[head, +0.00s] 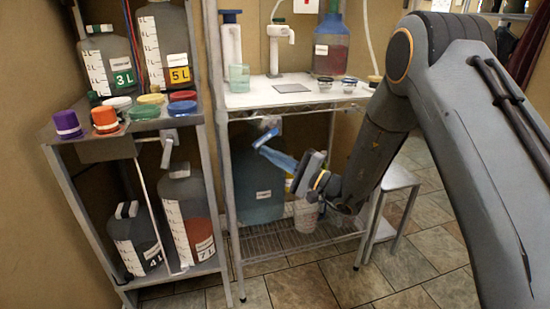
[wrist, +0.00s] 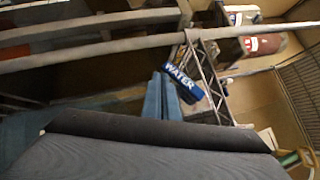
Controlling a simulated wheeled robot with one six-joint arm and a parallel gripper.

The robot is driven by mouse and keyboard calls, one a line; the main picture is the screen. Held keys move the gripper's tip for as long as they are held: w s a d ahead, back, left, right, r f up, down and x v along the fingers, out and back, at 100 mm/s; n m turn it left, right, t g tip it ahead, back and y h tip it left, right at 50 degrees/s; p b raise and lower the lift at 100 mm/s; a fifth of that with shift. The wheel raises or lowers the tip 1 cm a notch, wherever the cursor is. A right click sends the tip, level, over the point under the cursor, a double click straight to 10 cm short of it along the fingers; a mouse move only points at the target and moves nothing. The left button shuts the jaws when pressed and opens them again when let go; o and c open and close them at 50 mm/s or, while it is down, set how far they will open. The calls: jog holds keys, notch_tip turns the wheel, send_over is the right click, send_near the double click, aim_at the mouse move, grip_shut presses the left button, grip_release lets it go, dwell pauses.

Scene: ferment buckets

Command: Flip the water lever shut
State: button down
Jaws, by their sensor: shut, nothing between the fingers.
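The water lever (wrist: 184,84) is a dark blue handle with white "WATER" lettering; it lies slanted in the wrist view. In the head view the blue lever (head: 266,138) shows under the upper shelf of the wire rack. My gripper (head: 266,151) is shut and empty, with its light blue fingers reaching left just below the lever. In the wrist view the shut fingertips (wrist: 165,80) lie right beside the lever's left end; I cannot tell whether they touch it. The lever's mount is partly hidden.
A large blue-grey container (head: 258,190) stands behind my gripper on the lower rack. The rack's upper shelf (head: 250,100) is close above the lever. A left shelf unit (head: 212,150) holds several labelled buckets. A stool (head: 400,178) stands at right.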

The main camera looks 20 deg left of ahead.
aim_at(255, 148)
jog(key=shift+s+a+r+p, duration=0.3)
jog(key=shift+s+a+r, duration=0.15)
jog(key=shift+a, duration=0.15)
jog(key=shift+s+a+r+p, duration=0.3)
jog(key=shift+a+r, duration=0.1)
jog(key=shift+a, duration=0.15)
jog(key=shift+f, duration=0.1)
jog(key=s+d+f+b, duration=0.1)
jog(key=s+d+f, duration=0.1)
jog(key=f, duration=0.3)
jog(key=s+d+f+b, duration=0.1)
jog(key=s+d+f, duration=0.1)
jog(key=f, duration=0.3)
jog(key=shift+v, duration=1)
jog(key=shift+s+a+f, duration=0.1)
jog(key=shift+s, duration=0.05)
